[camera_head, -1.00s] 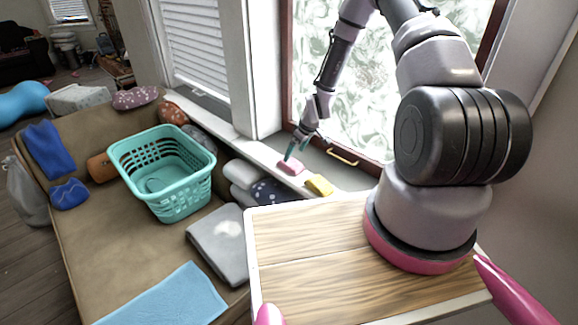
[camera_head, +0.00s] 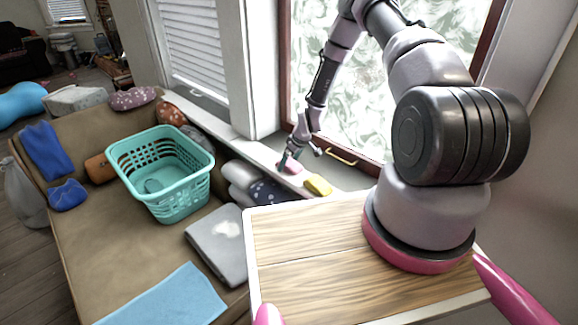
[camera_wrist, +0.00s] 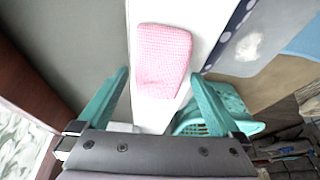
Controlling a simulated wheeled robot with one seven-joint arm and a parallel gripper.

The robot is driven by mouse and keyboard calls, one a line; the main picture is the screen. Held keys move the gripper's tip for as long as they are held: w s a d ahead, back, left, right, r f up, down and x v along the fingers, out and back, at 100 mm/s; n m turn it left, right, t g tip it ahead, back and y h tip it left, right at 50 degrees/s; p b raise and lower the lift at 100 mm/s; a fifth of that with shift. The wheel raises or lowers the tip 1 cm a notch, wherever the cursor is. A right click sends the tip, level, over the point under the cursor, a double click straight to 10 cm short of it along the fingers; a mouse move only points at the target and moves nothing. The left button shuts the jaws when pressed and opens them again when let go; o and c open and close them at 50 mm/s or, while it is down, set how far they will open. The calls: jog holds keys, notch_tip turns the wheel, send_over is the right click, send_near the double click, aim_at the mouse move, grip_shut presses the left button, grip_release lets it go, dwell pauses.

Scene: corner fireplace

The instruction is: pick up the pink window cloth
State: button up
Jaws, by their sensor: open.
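The pink window cloth (camera_wrist: 163,60) lies flat on the white window sill in the wrist view, ahead of and between my fingers. In the head view the pink cloth (camera_head: 291,167) is partly covered by my gripper. My gripper (camera_wrist: 158,92) is open, with one teal finger on each side of the cloth's near end. In the head view my gripper (camera_head: 289,160) is just over the cloth at its left end. I cannot tell whether the fingers touch the sill.
A yellow cloth (camera_head: 318,185) lies on the sill right of the pink one. A teal basket (camera_head: 185,203) stands on the brown couch (camera_head: 110,250), with cushions (camera_head: 268,192) beside the sill. The window (camera_head: 345,100) with its yellow handle (camera_head: 342,157) rises close behind my gripper.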

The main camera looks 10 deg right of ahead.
aim_at(289, 161)
jog(key=shift+f, duration=0.2)
dwell(0.3)
jog(key=c, duration=1.2)
jog(key=shift+r, duration=0.15)
notch_tip(289, 161, up, 10)
jog(key=shift+r, duration=0.1)
